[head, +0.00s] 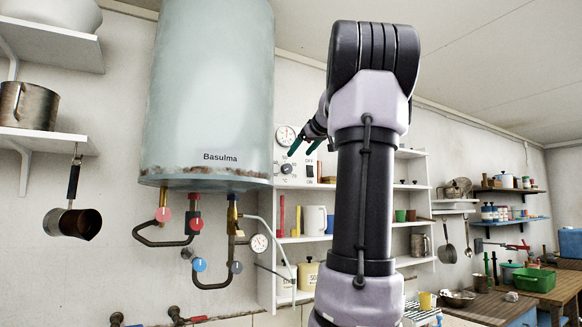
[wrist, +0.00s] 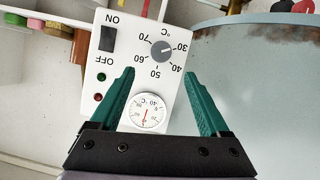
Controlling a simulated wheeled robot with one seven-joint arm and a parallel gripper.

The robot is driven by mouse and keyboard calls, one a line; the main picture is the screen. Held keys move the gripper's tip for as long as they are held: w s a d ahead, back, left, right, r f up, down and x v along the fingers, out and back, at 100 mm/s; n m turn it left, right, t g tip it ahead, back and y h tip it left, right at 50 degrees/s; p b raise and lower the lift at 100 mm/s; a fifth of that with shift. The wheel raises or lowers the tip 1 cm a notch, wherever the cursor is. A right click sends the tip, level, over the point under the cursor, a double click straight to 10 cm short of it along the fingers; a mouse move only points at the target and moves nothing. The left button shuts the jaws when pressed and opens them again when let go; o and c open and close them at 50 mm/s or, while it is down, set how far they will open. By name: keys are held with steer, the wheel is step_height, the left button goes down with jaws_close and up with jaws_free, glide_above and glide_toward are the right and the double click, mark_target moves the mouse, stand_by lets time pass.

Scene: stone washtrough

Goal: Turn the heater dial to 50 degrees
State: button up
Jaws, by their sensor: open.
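The heater dial (wrist: 162,51) is a round grey knob on a white control box (wrist: 122,72), with numbers from 30 to 70 around it. A light mark on the knob seems to face the 30 side, but it is small. The dial also shows in the head view (head: 287,169), beside the heater tank (head: 208,90). My gripper (wrist: 159,73) is open and empty. Its green fingertips point at the box, one on each side of the space just below the dial in the wrist view, apart from the knob. In the head view my gripper (head: 302,152) is in front of the box.
A black ON/OFF switch (wrist: 107,39) and two small lamps sit beside the dial. A round thermometer (wrist: 148,111) shows between my fingers. The tank's rusty lower edge is close on the right in the wrist view. Shelves (head: 300,239) with jugs and cups stand below the box.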

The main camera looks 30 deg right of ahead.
mark_target(288, 167)
steer(key=x, duration=0.9)
steer(key=shift+w+f, duration=0.2)
steer(key=shift+w, duration=0.15)
jaws_close()
